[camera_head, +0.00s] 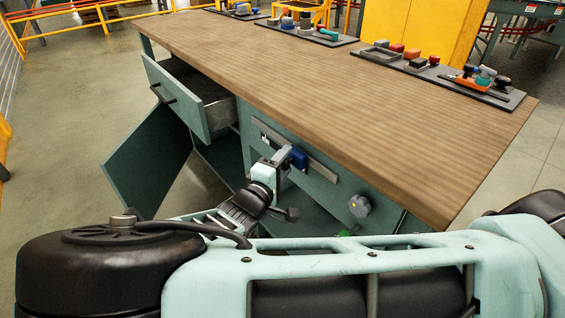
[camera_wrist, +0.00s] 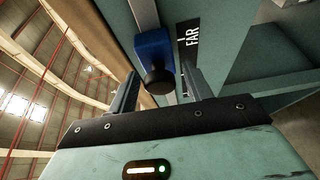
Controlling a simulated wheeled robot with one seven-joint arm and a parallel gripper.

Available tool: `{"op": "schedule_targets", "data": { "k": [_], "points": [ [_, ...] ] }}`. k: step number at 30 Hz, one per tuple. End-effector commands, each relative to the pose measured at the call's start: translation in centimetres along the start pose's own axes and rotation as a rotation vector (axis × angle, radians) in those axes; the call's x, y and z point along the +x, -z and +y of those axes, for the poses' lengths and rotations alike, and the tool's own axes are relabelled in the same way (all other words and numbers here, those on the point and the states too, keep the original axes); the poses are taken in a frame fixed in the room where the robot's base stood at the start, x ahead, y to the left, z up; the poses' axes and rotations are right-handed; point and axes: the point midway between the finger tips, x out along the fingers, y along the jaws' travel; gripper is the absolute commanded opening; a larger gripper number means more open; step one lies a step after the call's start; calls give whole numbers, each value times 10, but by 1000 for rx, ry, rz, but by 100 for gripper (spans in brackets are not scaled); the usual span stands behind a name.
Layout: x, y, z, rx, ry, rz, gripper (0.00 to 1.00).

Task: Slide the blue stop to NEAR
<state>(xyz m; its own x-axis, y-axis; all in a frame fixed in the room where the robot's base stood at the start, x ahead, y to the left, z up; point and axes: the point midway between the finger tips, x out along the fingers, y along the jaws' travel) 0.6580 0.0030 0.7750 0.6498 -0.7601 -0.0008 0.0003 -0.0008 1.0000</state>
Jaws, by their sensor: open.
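The blue stop (camera_head: 299,158) sits on a grey rail (camera_head: 322,169) fixed to the front of the green workbench. In the wrist view the blue stop (camera_wrist: 152,47) has a dark round knob (camera_wrist: 158,80) pointing toward my gripper. A black label reading FAR (camera_wrist: 190,42) is beside the stop; no NEAR label can be read in either view. My gripper (camera_wrist: 160,76) is open, with one finger on each side of the knob. I cannot tell whether either finger touches it. In the head view my gripper (camera_head: 283,160) is at the stop and partly overlaps it.
A drawer (camera_head: 180,95) stands open left of the rail, with an open cabinet door (camera_head: 147,165) below it. A grey round knob (camera_head: 360,206) is on the front panel to the right. The wooden top (camera_head: 300,75) overhangs the rail and holds several trays of items along its far edge.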

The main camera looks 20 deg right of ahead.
Motion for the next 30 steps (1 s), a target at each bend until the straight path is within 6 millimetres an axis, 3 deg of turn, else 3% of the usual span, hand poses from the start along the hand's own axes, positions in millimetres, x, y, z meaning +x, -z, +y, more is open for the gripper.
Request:
{"op": "schedule_targets", "data": {
  "k": [5, 11, 16, 20, 30],
  "points": [
    [0, 0, 0, 0, 0, 0, 50],
    [0, 0, 0, 0, 0, 0, 0],
    [1, 3, 0, 1, -1, -1, 0],
    [7, 17, -1, 3, -1, -1, 0],
    [38, 92, -3, 5, -1, 1, 0]
  ]
}}
